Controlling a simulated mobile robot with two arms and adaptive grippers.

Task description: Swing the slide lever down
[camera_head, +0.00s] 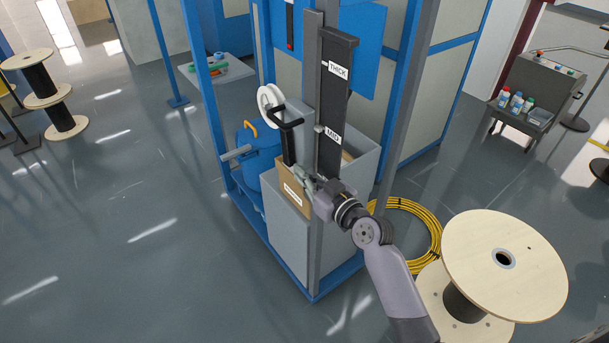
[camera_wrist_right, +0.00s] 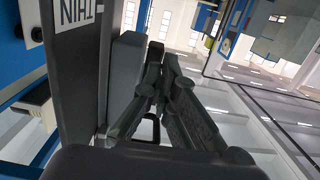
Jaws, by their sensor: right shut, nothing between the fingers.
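A tall dark slide panel (camera_head: 335,100) stands on the blue-framed machine, with THICK and MID labels on its face. A black bracket-shaped bar (camera_head: 288,140) juts out left of it; I take this to be the slide lever but cannot be sure. My right gripper (camera_head: 305,180) is at the panel's lower end, just below that bar. In the right wrist view my gripper (camera_wrist_right: 161,62) is shut and empty. The panel (camera_wrist_right: 75,90) is beside it on the left with a THIN label, and a grey block (camera_wrist_right: 124,65) lies close to the fingers. Contact cannot be told. My left gripper is out of view.
A cardboard-coloured box face (camera_head: 292,192) and grey cabinet (camera_head: 285,235) are at the gripper. A blue tank (camera_head: 262,150) stands left. A yellow cable coil (camera_head: 425,225) and wooden spool (camera_head: 505,265) lie right.

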